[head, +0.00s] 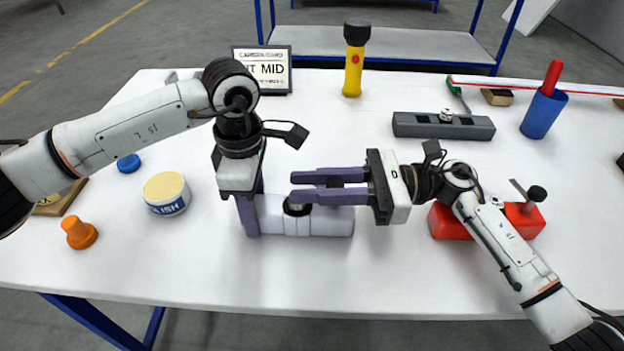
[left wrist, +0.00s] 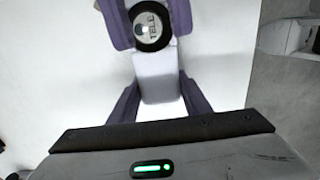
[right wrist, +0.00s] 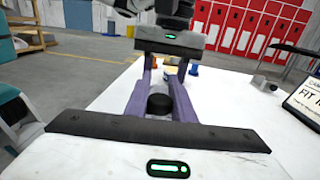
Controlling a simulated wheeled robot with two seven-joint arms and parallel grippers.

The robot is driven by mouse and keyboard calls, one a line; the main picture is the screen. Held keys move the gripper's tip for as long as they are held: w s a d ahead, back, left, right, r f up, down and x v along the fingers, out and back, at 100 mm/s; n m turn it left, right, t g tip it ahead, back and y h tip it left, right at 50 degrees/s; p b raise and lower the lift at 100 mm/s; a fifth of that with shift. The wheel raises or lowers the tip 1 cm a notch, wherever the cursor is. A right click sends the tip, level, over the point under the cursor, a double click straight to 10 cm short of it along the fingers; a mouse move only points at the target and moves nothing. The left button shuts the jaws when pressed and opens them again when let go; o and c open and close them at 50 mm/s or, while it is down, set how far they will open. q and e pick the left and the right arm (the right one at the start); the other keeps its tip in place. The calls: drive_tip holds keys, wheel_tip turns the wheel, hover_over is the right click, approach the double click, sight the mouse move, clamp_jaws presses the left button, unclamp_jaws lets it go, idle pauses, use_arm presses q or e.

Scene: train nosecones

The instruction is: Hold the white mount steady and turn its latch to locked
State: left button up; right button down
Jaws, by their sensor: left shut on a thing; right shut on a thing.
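The white mount (head: 332,222) is a long block lying on the white table, and it also shows in the left wrist view (left wrist: 160,78). Its latch (head: 297,209) is a round black knob with a pale, lettered top, clearest in the left wrist view (left wrist: 152,28). My left gripper (head: 251,218) points down and is shut on the mount's left end, one finger on each side. My right gripper (head: 297,187) reaches in level from the right and is shut on the latch, which sits between its purple fingers in the right wrist view (right wrist: 160,104). The fingers partly hide the latch.
A polish tub (head: 167,193), a blue cap (head: 128,163) and an orange part (head: 79,233) stand at left. A yellow flashlight (head: 354,65) and a sign (head: 264,69) stand behind. A grey block (head: 443,126), a blue cup (head: 543,114) and a red block (head: 450,222) are at right. The front centre is clear.

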drive_tip(key=n+g, duration=0.1)
drive_tip(key=g, duration=0.1)
drive_tip(key=s+n+g+h, duration=0.1)
drive_tip(key=n+g, duration=0.1)
drive_tip(key=g, duration=0.1)
drive_tip(key=shift+n+g, duration=0.3)
drive_tip(key=shift+s+d+f+n+g+h, duration=0.1)
drive_tip(key=shift+s+d+n+g+h, duration=0.15)
drive_tip(key=shift+n+g+h, duration=0.55)
drive_tip(key=shift+s+d+f+n+g+h, duration=0.1)
drive_tip(key=shift+s+n+g+h, duration=0.4)
drive_tip(key=shift+g, duration=0.6)
drive_tip(key=shift+w, duration=0.15)
drive_tip(key=c, duration=1.5)
unclamp_jaws()
drive_tip(key=shift+r, duration=0.1)
drive_tip(key=shift+w, duration=0.1)
